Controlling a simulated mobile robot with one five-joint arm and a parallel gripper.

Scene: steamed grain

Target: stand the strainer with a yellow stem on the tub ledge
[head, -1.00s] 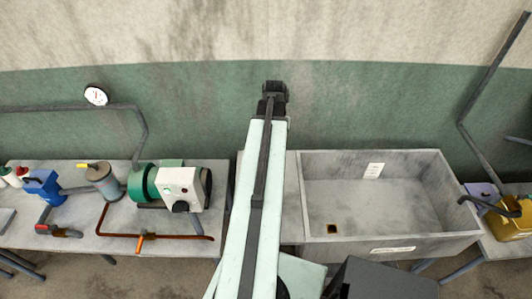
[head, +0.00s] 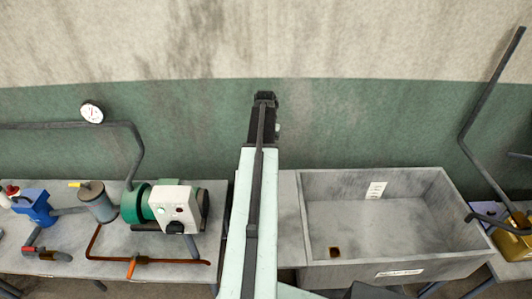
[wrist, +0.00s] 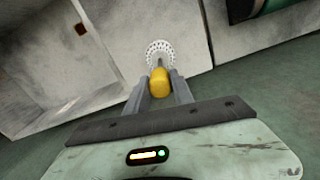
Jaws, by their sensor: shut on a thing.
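My gripper (wrist: 160,88) is shut on the yellow stem (wrist: 159,82) of the strainer. The strainer's white perforated head (wrist: 159,50) sits just beyond the fingertips in the wrist view. In the head view my gripper (head: 265,98) is at the far end of the raised arm, against the green wall band; the strainer cannot be made out clearly there. The grey tub (head: 390,260) is to the right of the arm, with a flat grey ledge (head: 288,215) on its left side. In the wrist view the strainer's head overlaps the ledge (wrist: 185,45); whether they touch cannot be told.
A bench (head: 60,258) left of the arm carries a green and white pump (head: 173,207), a grey canister (head: 97,203), a blue fitting (head: 33,207) and pipes. The tub has a dark square drain (head: 334,252). A yellow item (head: 515,243) stands on the right bench.

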